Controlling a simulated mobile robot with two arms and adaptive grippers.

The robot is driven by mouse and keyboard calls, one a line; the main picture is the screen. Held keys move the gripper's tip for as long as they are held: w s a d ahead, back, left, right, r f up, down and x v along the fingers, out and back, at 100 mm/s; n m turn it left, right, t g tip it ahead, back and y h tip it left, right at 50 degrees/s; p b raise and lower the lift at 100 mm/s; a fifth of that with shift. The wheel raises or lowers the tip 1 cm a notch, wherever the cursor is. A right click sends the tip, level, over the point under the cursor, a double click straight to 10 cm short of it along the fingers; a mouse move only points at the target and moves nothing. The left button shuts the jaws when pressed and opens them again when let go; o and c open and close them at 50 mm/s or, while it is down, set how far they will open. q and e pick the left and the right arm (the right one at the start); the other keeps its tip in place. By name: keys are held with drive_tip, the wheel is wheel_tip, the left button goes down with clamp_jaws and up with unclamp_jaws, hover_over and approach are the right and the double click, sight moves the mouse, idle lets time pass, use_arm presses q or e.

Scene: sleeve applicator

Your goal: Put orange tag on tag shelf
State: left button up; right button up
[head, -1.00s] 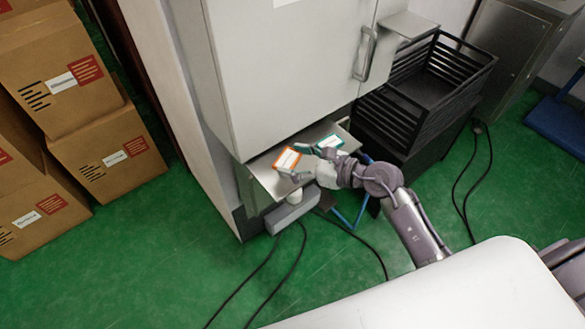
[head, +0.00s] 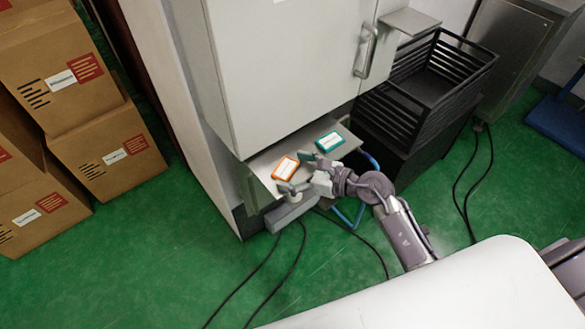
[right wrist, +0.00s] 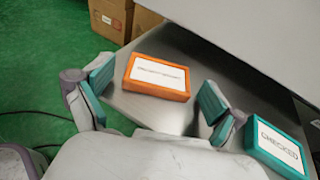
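The orange tag (head: 286,168), a flat block with a white label, lies on a metal shelf (head: 262,166) low under the cabinet. In the right wrist view the orange tag (right wrist: 158,76) lies flat, just beyond and between my fingertips. A teal tag (head: 329,142) lies to its right on the same shelf; it also shows in the right wrist view (right wrist: 275,148). My right gripper (head: 304,179) is open and empty at the shelf's front edge. Its teal-padded fingers (right wrist: 155,98) are spread wide, apart from the orange tag. My left gripper is out of view.
The cabinet (head: 280,65) overhangs the back of the shelf. A black slatted crate (head: 430,85) stands to the right, and a small side ledge (head: 408,20) is above it. Stacked cardboard boxes (head: 105,150) are at left. Dark cables (head: 290,265) cross the green floor.

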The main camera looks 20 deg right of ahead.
drive_tip(key=shift+r, duration=0.25)
drive_tip(key=b+v, duration=0.1)
drive_tip(key=v, duration=1.1)
drive_tip(key=shift+f, duration=0.1)
